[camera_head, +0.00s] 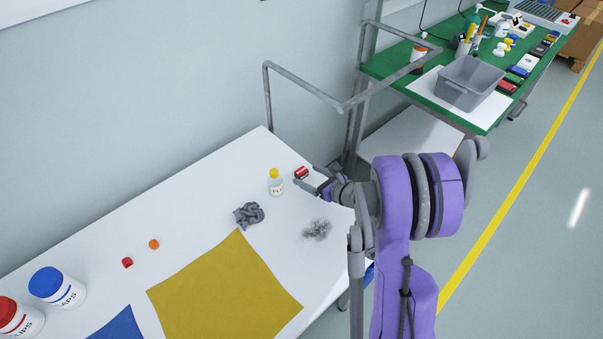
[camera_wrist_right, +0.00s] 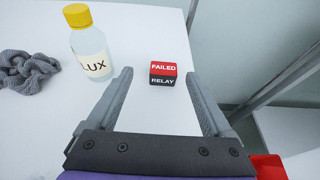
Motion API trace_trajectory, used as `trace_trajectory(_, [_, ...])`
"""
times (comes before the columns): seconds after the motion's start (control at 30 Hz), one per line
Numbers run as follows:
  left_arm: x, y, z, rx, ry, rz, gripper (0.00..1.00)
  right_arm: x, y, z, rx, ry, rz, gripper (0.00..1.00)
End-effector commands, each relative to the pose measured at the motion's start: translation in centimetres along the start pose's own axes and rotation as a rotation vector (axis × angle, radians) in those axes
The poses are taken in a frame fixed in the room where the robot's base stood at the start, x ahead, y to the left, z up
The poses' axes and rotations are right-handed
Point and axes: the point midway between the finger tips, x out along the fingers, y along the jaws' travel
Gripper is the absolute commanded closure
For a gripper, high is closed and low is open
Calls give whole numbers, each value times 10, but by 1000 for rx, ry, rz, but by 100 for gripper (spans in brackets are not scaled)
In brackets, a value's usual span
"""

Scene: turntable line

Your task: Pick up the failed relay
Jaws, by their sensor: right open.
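The failed relay (camera_wrist_right: 163,73) is a small block, red above and black below, with the words FAILED RELAY in white. It stands on the white table near the far right corner, and it also shows in the head view (camera_head: 301,172). My right gripper (camera_wrist_right: 160,85) is open, with its fingers pointing toward the relay, which appears between the fingertips and a little beyond them. In the head view my right gripper (camera_head: 312,183) is close in front of the relay. My left gripper is not in view.
A yellow-capped bottle (camera_wrist_right: 90,45) stands left of the relay. A grey crumpled cloth (camera_head: 248,215) and a grey smudge (camera_head: 316,230) are nearby on the white table (camera_head: 200,205). A metal frame (camera_head: 340,105) rises behind. A green bench (camera_head: 395,65) stands at the back right.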

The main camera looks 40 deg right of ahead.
Motion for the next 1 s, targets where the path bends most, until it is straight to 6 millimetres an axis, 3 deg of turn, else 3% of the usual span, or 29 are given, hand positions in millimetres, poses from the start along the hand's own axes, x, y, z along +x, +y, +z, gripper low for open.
trace_trajectory(0.3, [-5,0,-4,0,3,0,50,41,-5,-2,-2,0,1,15])
trace_trajectory(0.57, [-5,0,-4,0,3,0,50,44,-5,-2,-2,0,0,15])
trace_trajectory(1.0, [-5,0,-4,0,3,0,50,43,-5,-2,-2,0,0,92])
